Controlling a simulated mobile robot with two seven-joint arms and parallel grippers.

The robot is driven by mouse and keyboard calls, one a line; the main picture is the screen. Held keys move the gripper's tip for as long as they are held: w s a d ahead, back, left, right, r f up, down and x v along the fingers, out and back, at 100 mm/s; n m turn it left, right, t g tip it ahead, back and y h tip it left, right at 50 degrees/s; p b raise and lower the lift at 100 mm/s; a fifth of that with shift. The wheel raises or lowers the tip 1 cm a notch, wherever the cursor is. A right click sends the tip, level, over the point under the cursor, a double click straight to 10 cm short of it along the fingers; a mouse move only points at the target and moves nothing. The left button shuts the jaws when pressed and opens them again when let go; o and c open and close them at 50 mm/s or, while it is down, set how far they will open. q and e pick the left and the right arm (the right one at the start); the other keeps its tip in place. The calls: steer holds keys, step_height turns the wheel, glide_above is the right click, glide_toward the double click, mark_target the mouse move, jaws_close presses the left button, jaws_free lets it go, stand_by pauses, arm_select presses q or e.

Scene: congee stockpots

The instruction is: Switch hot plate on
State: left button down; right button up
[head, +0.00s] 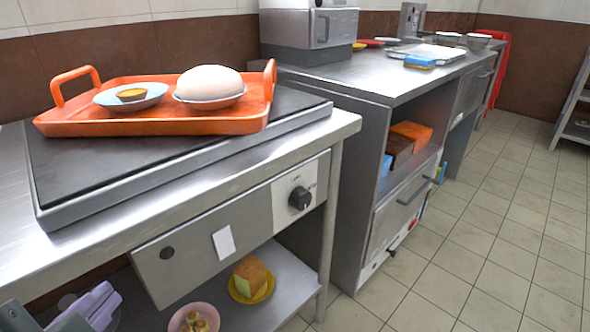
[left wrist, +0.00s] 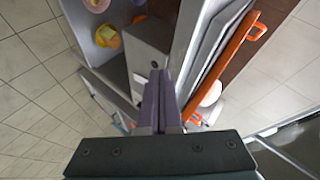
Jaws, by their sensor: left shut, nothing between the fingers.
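The hot plate (head: 70,160) is a wide dark slab in a metal frame on a steel counter. Its black control knob (head: 300,198) sits on a light panel at the right of the counter's front face. A small dark round button (head: 167,252) and a blank white plate (head: 223,241) are further left on that face. My left gripper (head: 90,303) is low at the bottom left of the head view, in front of and apart from the counter. Its purple fingers (left wrist: 160,102) are together and empty in the left wrist view. My right gripper is not visible.
An orange tray (head: 150,128) with a white dome-shaped item (head: 208,82) and a small bowl (head: 131,96) sits on the hot plate. A lower shelf (head: 285,290) holds a yellow plate with a bread-like block and a pink bowl. Open tiled floor lies to the right.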

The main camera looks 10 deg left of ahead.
arm_select(q)
steer(key=w+d+f+m+t+h+b, duration=0.2)
steer(key=d+f+m+t+b, duration=0.4)
steer(key=b, duration=0.9)
steer(key=d+f+m, duration=0.1)
steer(key=d+f, duration=0.2)
steer(key=f, duration=0.2)
steer(key=shift+w+d+m+h, duration=0.25)
steer(key=shift+m+h, duration=0.15)
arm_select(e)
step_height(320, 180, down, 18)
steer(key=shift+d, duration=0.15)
arm_select(q)
steer(key=b, duration=0.2)
glide_toward(234, 249)
steer(key=w+d, duration=0.3)
steer(key=shift+w+a+f, duration=0.2)
steer(key=shift+w+a, duration=0.5)
steer(key=shift+a, duration=0.2)
steer(key=shift+w+a+f, duration=0.15)
steer(key=shift+w+a, duration=0.55)
steer(key=shift+a, duration=0.2)
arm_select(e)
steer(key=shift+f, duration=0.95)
